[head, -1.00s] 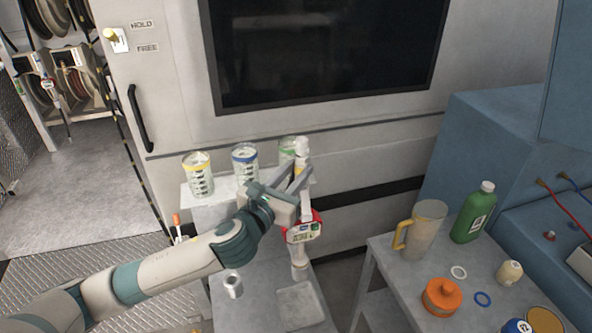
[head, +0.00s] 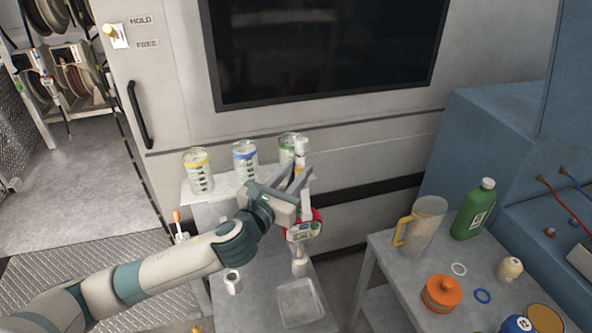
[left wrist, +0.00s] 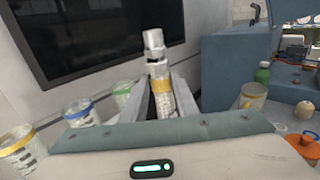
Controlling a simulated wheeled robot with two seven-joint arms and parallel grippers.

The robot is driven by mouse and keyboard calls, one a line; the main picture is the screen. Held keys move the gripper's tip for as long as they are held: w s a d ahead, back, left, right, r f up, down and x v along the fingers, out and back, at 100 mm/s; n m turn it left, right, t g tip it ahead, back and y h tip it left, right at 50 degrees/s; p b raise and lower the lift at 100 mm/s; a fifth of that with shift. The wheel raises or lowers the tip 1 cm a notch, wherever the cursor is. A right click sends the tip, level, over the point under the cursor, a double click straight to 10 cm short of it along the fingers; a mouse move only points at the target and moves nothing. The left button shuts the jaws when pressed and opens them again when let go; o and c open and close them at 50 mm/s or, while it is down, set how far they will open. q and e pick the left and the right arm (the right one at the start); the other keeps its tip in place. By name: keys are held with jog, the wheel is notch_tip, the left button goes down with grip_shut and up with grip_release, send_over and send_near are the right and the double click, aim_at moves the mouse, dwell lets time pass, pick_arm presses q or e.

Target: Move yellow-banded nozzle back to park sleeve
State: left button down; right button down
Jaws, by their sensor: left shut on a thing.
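The yellow-banded nozzle (left wrist: 161,85) stands roughly upright between the fingers of my left gripper (left wrist: 165,98) in the left wrist view, its yellow band low near the fingers. In the head view my left gripper (head: 298,182) is shut on the nozzle's white body (head: 306,205). A red-framed meter (head: 304,226) hangs below the fingers, with a pale lower end above or at the grey bench. A short pale hollow cylinder (head: 232,283) stands on the bench to the left; I cannot tell whether it is the park sleeve. My right gripper is out of view.
Three clear measuring jars, banded yellow (head: 199,172), blue (head: 245,160) and green (head: 287,149), stand on a shelf behind the gripper. A square tray (head: 300,303) lies at the bench front. The right table holds a jug (head: 425,226), green bottle (head: 474,211) and orange pot (head: 441,293).

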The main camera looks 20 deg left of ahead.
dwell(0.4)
pick_arm(q)
jog(key=c, duration=1.4)
grip_release()
jog(key=shift+o, duration=0.5)
jog(key=shift+f, duration=0.1)
jog(key=shift+f, duration=0.1)
jog(key=shift+s, duration=0.15)
jog(key=s+a+p, duration=0.2)
jog(key=s+a, duration=0.1)
jog(key=s, duration=1.4)
jog(key=shift+a, duration=0.15)
